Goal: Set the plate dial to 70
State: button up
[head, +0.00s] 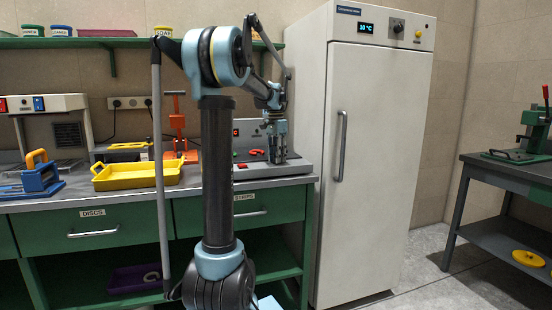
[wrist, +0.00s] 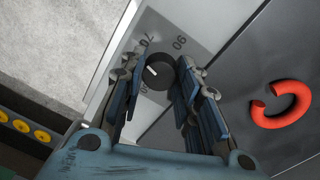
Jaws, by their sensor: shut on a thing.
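The plate dial (wrist: 160,71) is a round black knob with a white pointer mark, on a grey scale plate (wrist: 205,32) marked 70 and 90, plus a lower number partly covered. The pointer faces left in the wrist view, between the lower number and 70. My gripper (wrist: 163,78) has its fingers on either side of the knob and is shut on it.
A red C-shaped piece (wrist: 280,104) lies on the machine's plate beside my gripper. A yellow tray (head: 137,183) and an orange hand press (head: 178,130) stand left on the bench. A tall white cabinet (head: 375,150) stands close on the right.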

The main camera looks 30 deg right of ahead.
jog(key=shift+a+m, duration=0.1)
jog(key=shift+m, duration=1.4)
jog(key=shift+w, duration=0.1)
jog(key=o, duration=1.1)
jog(key=shift+r, duration=0.1)
jog(key=shift+w+r, duration=0.15)
jog(key=shift+r, duration=1.8)
jog(key=shift+w+r, duration=0.1)
jog(key=shift+r, duration=1.8)
